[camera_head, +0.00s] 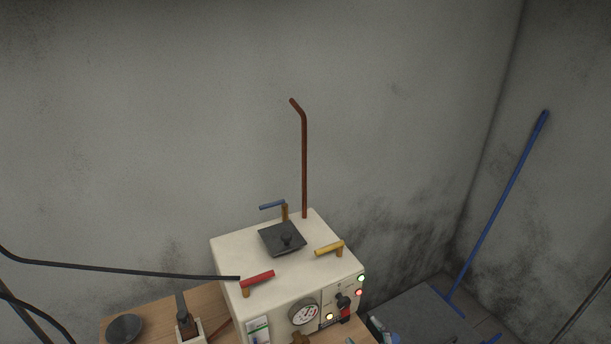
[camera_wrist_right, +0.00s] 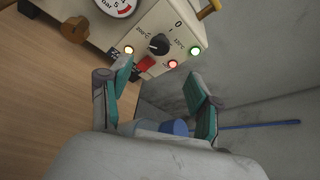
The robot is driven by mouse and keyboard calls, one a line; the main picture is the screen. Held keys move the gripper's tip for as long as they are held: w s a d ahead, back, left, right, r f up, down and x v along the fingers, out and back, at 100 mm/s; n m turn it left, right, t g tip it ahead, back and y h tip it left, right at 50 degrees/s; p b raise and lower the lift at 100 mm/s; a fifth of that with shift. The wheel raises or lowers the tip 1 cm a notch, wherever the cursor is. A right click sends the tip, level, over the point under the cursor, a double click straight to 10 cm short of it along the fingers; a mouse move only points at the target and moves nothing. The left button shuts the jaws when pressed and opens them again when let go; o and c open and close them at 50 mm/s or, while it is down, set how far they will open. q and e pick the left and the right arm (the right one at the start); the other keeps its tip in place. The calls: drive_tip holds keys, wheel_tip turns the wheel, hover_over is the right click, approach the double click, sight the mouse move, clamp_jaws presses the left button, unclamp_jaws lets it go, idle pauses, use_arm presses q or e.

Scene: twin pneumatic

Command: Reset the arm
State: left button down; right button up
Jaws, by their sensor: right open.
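My right gripper (camera_head: 364,333) is only partly in the head view, at the bottom edge just in front of the white machine (camera_head: 228,257). In the right wrist view my right gripper (camera_wrist_right: 160,84) is open, with its two teal-padded fingers apart and nothing held between them. Beyond the fingers is the machine's control panel, with a black knob (camera_wrist_right: 159,44), a red switch (camera_wrist_right: 145,64) and several lit lamps. The gripper looks apart from the panel. My left gripper does not show in the head view.
The machine has red (camera_head: 257,279), yellow (camera_head: 329,248) and blue (camera_head: 272,205) handles, a dark lid (camera_head: 281,240) and a gauge (camera_head: 305,313). A wooden table (camera_head: 160,305) holds a dark round item (camera_head: 124,328). A blue pole (camera_head: 505,205) leans at the right wall.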

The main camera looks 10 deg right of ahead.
drive_tip(key=s+a+r+n+t+y, duration=0.2)
drive_tip(key=s+a+r+n+y, duration=0.2)
drive_tip(key=a+r+n+y, duration=0.7)
drive_tip(key=s+a+f+n+g+h, duration=0.15)
drive_tip(key=s+a+n+g, duration=0.25)
drive_tip(key=s+n+g, duration=0.7)
drive_tip(key=s+d+f+n+g+h, duration=0.1)
drive_tip(key=s+d+f+n+h, duration=0.25)
drive_tip(key=d+f+h, duration=0.35)
drive_tip(key=s+d+f+n+g+h, duration=0.1)
drive_tip(key=s+d+f+n+h, duration=0.3)
drive_tip(key=d, duration=0.6)
wheel_tip(320, 180, down, 33)
drive_tip(key=b, duration=0.8)
drive_tip(key=s+d+f+g+b, duration=0.1)
drive_tip(key=s+f+b, duration=0.2)
drive_tip(key=s+f, duration=0.5)
drive_tip(key=s+d+f+g+b, duration=0.1)
drive_tip(key=s+f+b, duration=0.2)
drive_tip(key=s+f, duration=0.5)
wheel_tip(320, 180, down, 7)
drive_tip(key=shift+s+d+r+n+h, duration=0.15)
drive_tip(key=shift+s+d+n+h, duration=0.15)
drive_tip(key=shift+s+n+h, duration=0.05)
